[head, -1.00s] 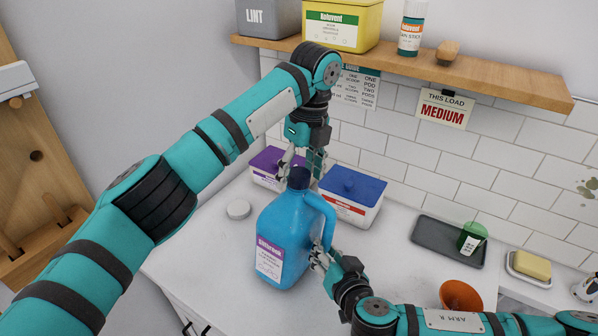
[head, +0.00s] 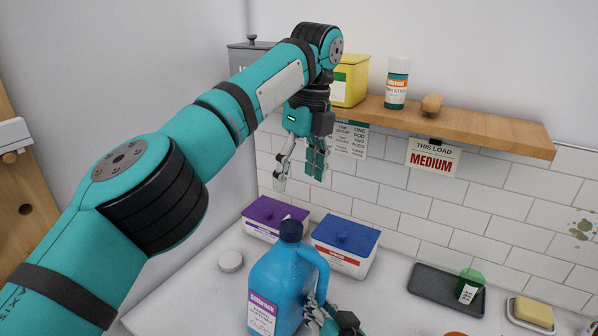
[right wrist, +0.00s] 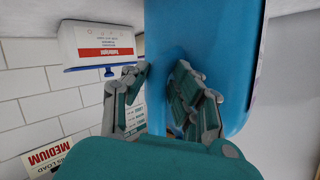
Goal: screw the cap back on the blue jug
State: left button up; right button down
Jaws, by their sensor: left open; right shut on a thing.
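The blue jug (head: 276,285) stands upright on the counter, its label facing front. A dark blue cap (head: 291,230) sits on its neck; I cannot tell how tightly. My left gripper (head: 299,178) is open and empty, pointing down in the air above the cap, clear of it. My right gripper (head: 316,312) is shut on the jug at its right side, low by the handle. In the right wrist view its fingers (right wrist: 162,72) are against the blue jug (right wrist: 210,40), and the exact grip is partly hidden.
A purple-lidded tub (head: 273,217) and a blue-lidded tub (head: 345,246) stand close behind the jug. A white disc (head: 231,261) lies to its left. The wooden shelf (head: 460,123) overhangs behind.

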jog(key=shift+r, duration=0.1)
jog(key=c, duration=1)
grip_release()
jog(key=shift+v, duration=6)
jog(key=shift+s, duration=0.1)
